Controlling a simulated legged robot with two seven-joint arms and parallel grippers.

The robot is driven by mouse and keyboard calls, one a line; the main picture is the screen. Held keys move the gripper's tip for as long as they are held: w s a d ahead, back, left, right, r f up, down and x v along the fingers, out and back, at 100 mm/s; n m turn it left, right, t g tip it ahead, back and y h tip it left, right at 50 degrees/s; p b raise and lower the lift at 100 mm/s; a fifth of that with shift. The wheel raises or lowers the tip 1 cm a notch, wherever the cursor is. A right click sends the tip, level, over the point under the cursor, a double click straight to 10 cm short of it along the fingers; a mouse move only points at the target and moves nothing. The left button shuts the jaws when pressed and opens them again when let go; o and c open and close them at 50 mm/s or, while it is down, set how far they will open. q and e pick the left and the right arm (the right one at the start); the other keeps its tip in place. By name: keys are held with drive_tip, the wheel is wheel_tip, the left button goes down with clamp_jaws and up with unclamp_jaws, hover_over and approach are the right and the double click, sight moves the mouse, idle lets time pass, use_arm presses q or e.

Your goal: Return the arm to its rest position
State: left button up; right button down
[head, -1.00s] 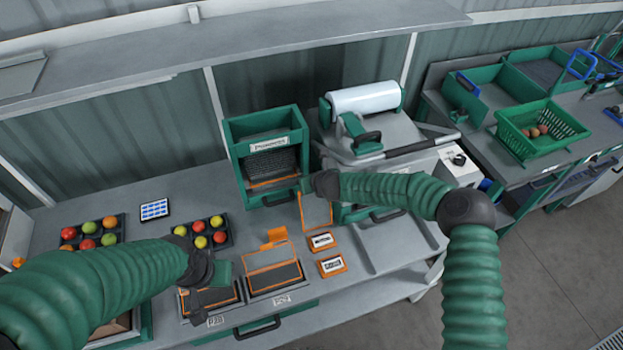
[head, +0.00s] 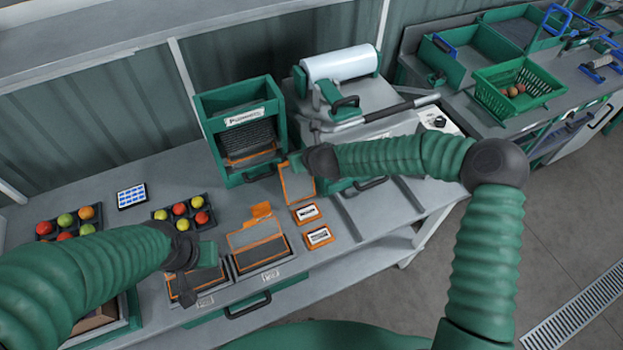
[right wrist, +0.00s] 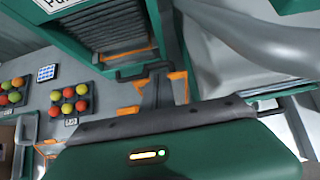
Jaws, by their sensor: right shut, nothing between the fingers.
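My right arm reaches in from the right in the head view, bent at a dark elbow. Its gripper (head: 293,165) is at the front of the green punnet dispenser, above an orange-edged panel (head: 298,186). In the right wrist view the dark fingers (right wrist: 159,90) are together with nothing between them. My left gripper (head: 192,270) hangs over the left orange-edged tray (head: 212,290) at the bench front. Its fingers are partly hidden by the wrist, so I cannot tell how far they are apart.
The punnet dispenser (head: 212,108) stands at the back of the bench, beside a film wrapper (head: 341,64) with a long grey handle. Two orange-edged labels (head: 319,237) lie at the front. A green basket (head: 490,98) stands right.

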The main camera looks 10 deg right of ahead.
drive_tip(key=s+d+f+n+g+b, duration=0.2)
drive_tip(key=s+d+f+n, duration=0.1)
drive_tip(key=s+n, duration=0.7)
drive_tip(key=s+d+f+n+g+b, duration=0.1)
drive_tip(key=s+d+f+n+b, duration=0.2)
drive_tip(key=s+n, duration=0.6)
drive_tip(key=s+d+r+n+g+h+b, duration=0.1)
drive_tip(key=s+d+r+n+g+h, duration=0.1)
drive_tip(key=s+d+n, duration=0.8)
drive_tip(key=s+n+g, duration=0.1)
drive_tip(key=n, duration=0.2)
drive_tip(key=shift+s+d+r+h, duration=0.15)
drive_tip(key=shift+s+r+h, duration=0.1)
drive_tip(key=shift+h, duration=0.15)
drive_tip(key=shift+s+r, duration=0.1)
drive_tip(key=shift+s, duration=0.05)
